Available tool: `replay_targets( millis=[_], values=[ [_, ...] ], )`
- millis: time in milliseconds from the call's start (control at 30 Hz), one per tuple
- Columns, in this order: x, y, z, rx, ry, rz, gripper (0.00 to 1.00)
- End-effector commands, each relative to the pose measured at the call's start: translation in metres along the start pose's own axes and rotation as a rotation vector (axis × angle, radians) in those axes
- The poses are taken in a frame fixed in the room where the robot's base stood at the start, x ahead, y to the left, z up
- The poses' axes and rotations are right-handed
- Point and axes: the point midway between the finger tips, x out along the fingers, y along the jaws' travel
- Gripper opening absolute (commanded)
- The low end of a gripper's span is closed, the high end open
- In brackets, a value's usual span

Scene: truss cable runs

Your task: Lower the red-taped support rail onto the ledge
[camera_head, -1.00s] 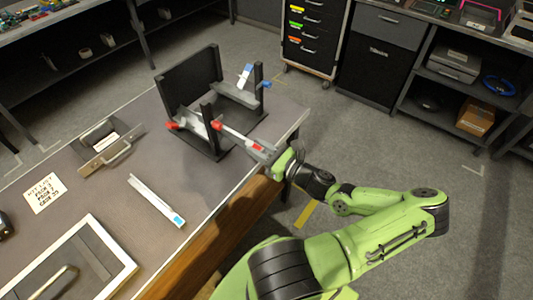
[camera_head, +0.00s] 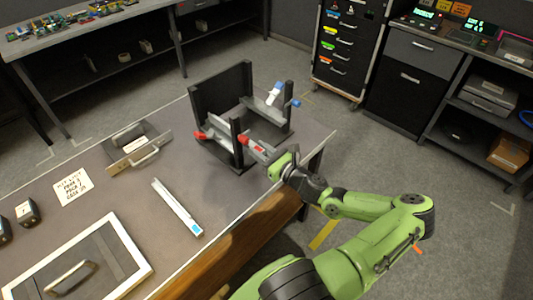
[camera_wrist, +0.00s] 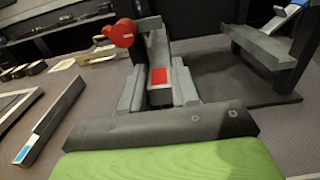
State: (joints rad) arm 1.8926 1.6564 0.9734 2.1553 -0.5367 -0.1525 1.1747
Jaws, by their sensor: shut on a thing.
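My gripper (camera_wrist: 158,92) is shut on the support rail, a grey channel with a red tape patch (camera_wrist: 159,77) near its held end. In the head view the tape (camera_head: 250,142) shows beside the near post of a black frame (camera_head: 222,88). The rail runs from my fingers toward the frame, past a dark post with a red knob (camera_wrist: 122,33). The knob also shows in the head view (camera_head: 200,135). The rail looks roughly level. The ledge under it is hidden, and I cannot tell whether the rail touches it.
A grey crossbar (camera_wrist: 262,45) with a blue-marked piece (camera_head: 274,94) and blue knob (camera_head: 295,103) spans the frame's far side.

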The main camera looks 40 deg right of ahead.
Motion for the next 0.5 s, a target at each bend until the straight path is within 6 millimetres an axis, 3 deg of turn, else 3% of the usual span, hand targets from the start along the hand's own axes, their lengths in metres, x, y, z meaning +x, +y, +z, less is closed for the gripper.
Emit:
replay_targets(
  millis=[400, 500],
  values=[
    [0.040, 0.001, 0.002, 0.001, -0.003, 0.002, 0.00],
    [0.040, 0.000, -0.009, 0.002, -0.002, -0.001, 0.00]
  ],
)
